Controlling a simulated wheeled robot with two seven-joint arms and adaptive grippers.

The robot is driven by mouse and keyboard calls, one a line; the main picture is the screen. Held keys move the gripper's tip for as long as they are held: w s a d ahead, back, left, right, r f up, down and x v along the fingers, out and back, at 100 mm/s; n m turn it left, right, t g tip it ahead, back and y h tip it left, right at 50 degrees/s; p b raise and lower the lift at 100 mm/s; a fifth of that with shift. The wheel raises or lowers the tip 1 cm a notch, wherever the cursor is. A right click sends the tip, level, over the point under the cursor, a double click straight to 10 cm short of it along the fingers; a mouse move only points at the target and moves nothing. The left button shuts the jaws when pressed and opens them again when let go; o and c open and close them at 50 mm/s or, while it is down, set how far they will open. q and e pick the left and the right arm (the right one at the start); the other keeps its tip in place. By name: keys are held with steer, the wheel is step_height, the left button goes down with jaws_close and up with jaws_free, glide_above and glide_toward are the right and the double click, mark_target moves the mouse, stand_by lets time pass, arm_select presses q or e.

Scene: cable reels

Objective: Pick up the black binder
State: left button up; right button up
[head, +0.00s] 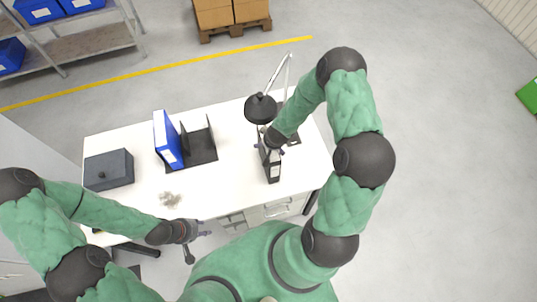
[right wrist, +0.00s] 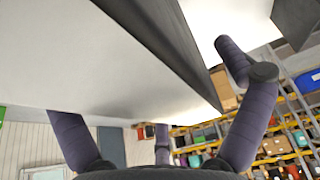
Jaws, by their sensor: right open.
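The black binder (head: 273,168) stands upright on the white desk (head: 235,190), with a pale label on its spine. My right gripper (head: 268,148) is at its far end, partly hidden by my own arm. In the right wrist view, the fingers of my right gripper (right wrist: 165,115) are spread apart. A large pale face with a dark edge fills the top of that view, close to the fingers; I cannot tell whether they touch it. My left gripper (head: 199,244) is open and empty, in front of the desk's near edge.
A blue binder (head: 166,140) stands by a black bookend (head: 205,146) left of the black binder. A dark box (head: 109,169) sits at the desk's left end. A black desk lamp (head: 260,107) stands close behind my right gripper. A crumpled beige item (head: 170,199) lies near the front edge.

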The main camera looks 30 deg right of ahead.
steer(key=shift+f, duration=0.1)
stand_by(0.3)
steer(key=c, duration=1.8)
